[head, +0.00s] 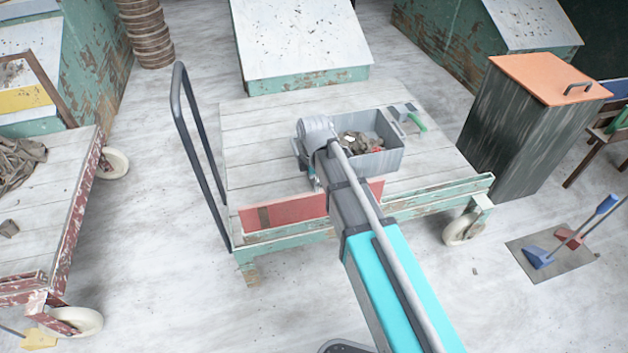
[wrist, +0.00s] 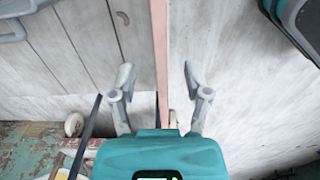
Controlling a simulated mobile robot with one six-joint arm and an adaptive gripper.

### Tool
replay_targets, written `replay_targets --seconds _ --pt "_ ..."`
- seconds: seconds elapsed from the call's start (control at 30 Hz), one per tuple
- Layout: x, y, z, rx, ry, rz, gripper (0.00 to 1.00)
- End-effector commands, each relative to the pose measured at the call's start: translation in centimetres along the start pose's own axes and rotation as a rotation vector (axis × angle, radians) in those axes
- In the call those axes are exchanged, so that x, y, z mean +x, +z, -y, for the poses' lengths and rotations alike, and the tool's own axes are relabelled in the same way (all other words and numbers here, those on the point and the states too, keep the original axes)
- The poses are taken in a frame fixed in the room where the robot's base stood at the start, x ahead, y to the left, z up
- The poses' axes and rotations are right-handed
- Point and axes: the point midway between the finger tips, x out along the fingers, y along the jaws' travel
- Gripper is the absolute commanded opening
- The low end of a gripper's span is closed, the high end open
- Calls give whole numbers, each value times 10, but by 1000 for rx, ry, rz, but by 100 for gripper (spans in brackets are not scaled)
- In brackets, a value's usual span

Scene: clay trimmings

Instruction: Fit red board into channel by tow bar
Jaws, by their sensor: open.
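The red board (head: 283,212) stands on edge along the near side of the flat wooden cart (head: 262,150), by the green side rail (head: 290,238). My arm hides part of it. I cannot tell whether its lower edge sits in a channel. A tall dark bar (head: 200,140) rises at the cart's left end. In the wrist view, the board (wrist: 160,45) shows as a thin pink strip running up the picture. My gripper (wrist: 158,78) is open and empty, with one finger on each side of the strip's line. No contact shows.
A grey bin (head: 393,160) of clay scraps stands on the cart behind my arm, with a green-handled tool (head: 416,122) beside it. A lidded dark bin (head: 520,130) stands to the right. The left cart (head: 50,220) holds cloth. Floor in front is mostly clear.

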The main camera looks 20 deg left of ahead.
Motion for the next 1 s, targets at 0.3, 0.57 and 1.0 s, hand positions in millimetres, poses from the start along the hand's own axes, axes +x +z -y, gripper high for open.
replay_targets --seconds 0.3,0.57,1.0 --pt "-30 0 0 0 0 0 63" --pt "-40 0 0 0 0 0 63" --pt "-41 0 0 0 0 0 63"
